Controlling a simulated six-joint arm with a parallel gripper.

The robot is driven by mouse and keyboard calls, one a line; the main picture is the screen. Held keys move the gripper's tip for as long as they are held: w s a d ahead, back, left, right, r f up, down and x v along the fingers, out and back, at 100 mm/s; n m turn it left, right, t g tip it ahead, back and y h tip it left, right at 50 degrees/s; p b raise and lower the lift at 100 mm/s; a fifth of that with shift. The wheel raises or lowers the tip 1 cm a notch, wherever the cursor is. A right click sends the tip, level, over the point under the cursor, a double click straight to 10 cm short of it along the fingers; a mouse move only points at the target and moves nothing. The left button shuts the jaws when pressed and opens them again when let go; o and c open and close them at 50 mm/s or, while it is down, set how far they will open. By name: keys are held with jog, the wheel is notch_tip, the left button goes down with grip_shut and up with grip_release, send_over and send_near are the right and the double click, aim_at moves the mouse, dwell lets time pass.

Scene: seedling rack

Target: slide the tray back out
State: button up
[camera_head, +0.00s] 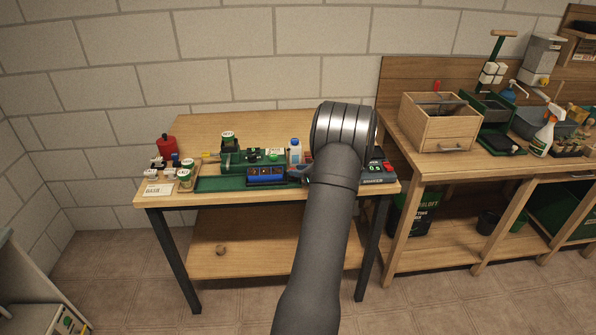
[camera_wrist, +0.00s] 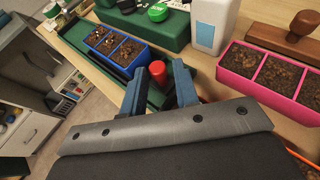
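A blue seedling tray (camera_wrist: 119,48) with dark soil in its cells sits on a green tray or base (camera_wrist: 88,62). In the head view the blue tray (camera_head: 266,175) lies near the front edge of the bench, on the green base (camera_head: 222,184). A red knob (camera_wrist: 157,71) stands at the near end of the green base. My gripper (camera_wrist: 160,84) is open, with one blue-grey finger on each side of the red knob. Small gaps appear beside the knob; I cannot tell whether either finger touches it. In the head view my arm hides most of the gripper.
A pink tray (camera_wrist: 270,75) of soil lies to the right, with a wooden stamp (camera_wrist: 297,35) behind it. A white bottle (camera_wrist: 212,24) stands close behind my gripper. Small pots (camera_head: 185,178) and a label card (camera_head: 158,189) stand at the bench's left end.

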jog(key=v, duration=1.6)
jog(key=shift+s+d+r, duration=0.2)
jog(key=shift+d, duration=0.05)
notch_tip(320, 180, up, 8)
jog(key=shift+f, duration=0.1)
notch_tip(320, 180, down, 9)
jog(key=w+a, duration=0.1)
jog(key=shift+w+a, duration=0.2)
dwell(0.4)
